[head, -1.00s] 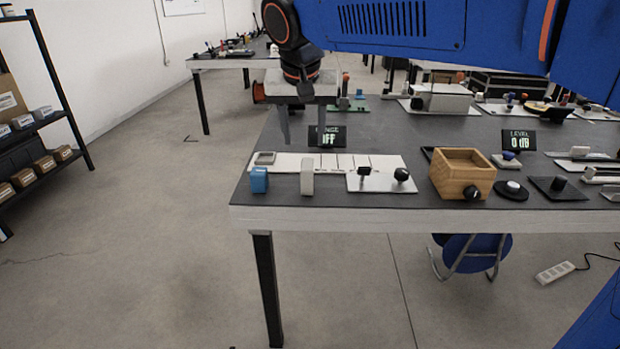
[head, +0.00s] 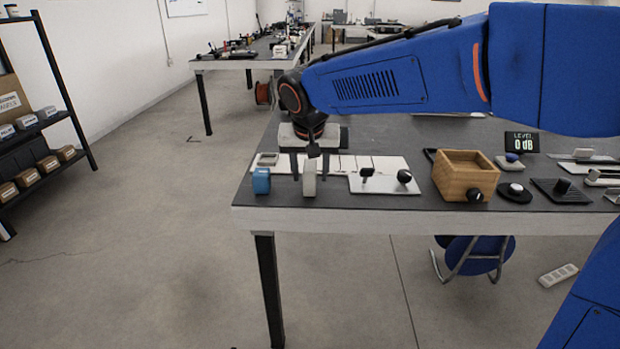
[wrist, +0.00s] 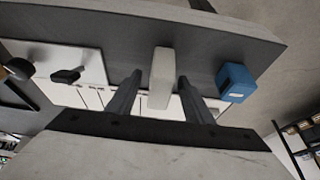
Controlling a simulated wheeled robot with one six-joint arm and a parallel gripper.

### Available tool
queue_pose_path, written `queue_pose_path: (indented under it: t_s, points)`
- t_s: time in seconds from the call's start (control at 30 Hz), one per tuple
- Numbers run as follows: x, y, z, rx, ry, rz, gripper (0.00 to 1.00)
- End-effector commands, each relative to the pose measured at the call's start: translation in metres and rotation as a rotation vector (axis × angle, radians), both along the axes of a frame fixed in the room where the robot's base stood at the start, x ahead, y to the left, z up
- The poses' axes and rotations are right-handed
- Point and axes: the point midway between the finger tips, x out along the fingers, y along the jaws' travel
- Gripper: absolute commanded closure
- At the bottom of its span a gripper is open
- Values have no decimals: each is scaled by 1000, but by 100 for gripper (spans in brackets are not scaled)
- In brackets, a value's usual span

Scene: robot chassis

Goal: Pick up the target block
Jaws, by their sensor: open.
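A pale grey upright block (head: 309,178) stands near the table's front edge; it also shows in the wrist view (wrist: 161,68). A blue block (head: 261,181) stands to its left in the head view, and on the right in the wrist view (wrist: 236,83). The frames do not mark which is the target block. My gripper (head: 310,170) points down and is open over the pale block. In the wrist view the fingers lie on either side of the pale block, with a gap on each side. The blue block is outside the fingers.
A white strip (head: 381,163) lies behind the blocks. A white plate with black knobs (head: 382,185) is to the right, then a wooden box (head: 466,170). The dark table's (head: 420,136) front edge is close to the blocks.

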Motion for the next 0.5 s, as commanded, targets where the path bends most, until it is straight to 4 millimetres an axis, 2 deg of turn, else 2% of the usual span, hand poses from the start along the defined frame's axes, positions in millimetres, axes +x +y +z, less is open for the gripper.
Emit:
queue_pose_path:
  t_s: [0.13, 0.4, 0.43, 0.5]
  points:
    - [6, 0, -13, 0, 1, 0, 53]
    - [7, 0, -16, 1, -1, 0, 53]
    - [7, 0, -16, 1, -1, 0, 55]
    - [7, 0, -16, 1, -1, 0, 72]
